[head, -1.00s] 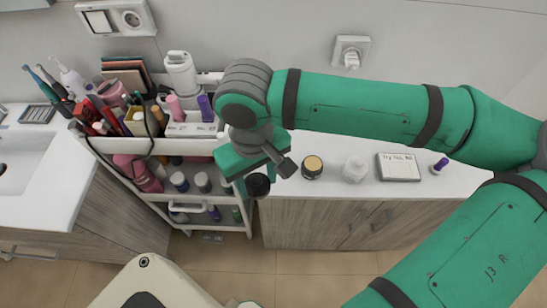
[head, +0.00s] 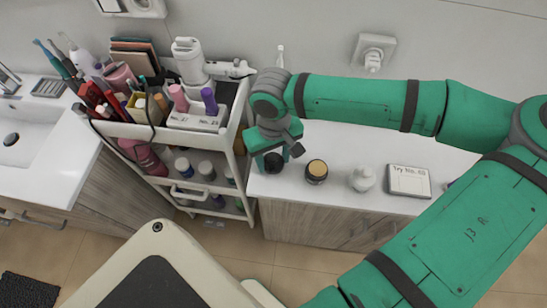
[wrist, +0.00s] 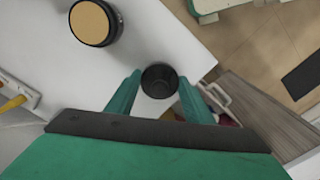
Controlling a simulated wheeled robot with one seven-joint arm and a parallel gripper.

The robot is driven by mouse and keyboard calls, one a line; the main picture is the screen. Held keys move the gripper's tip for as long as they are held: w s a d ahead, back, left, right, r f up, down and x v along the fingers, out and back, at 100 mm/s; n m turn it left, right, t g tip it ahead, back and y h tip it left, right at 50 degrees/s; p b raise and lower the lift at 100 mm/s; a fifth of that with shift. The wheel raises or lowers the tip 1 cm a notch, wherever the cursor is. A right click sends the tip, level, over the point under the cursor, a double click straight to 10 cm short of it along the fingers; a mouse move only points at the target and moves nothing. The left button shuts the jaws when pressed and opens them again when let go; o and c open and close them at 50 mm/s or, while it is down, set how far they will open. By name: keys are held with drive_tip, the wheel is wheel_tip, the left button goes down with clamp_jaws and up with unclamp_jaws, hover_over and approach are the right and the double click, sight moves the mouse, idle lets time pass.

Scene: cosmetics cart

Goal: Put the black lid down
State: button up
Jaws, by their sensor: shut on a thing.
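My gripper (head: 275,164) is shut on the black lid (head: 273,163), which shows as a small dark round piece. In the wrist view my gripper (wrist: 159,82) has the black lid (wrist: 159,79) between its two green fingertips. The lid is over the left end of the white counter (head: 287,187), near its corner. I cannot tell whether it touches the surface. A black jar with a tan top (head: 316,172) stands on the counter just right of my gripper, apart from it; it also shows in the wrist view (wrist: 95,22).
A white jar (head: 362,179) and a sign (head: 409,181) stand farther right on the counter. A loaded white cart (head: 235,117) stands close on the left. Bare counter shows between the lid and the black jar and along the front edge.

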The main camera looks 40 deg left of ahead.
sight(272, 159)
drive_tip(key=shift+f, duration=0.5)
drive_tip(key=shift+s+f, duration=0.1)
drive_tip(key=shift+s, duration=0.25)
drive_tip(key=shift+f, duration=0.25)
drive_tip(key=o, duration=1)
drive_tip(key=shift+w, duration=0.1)
drive_tip(key=shift+w+r, duration=0.1)
drive_tip(key=shift+w, duration=0.05)
drive_tip(key=r, duration=1.2)
drive_tip(key=shift+s+r, duration=0.15)
drive_tip(key=shift+s, duration=0.05)
drive_tip(key=shift+w, duration=0.1)
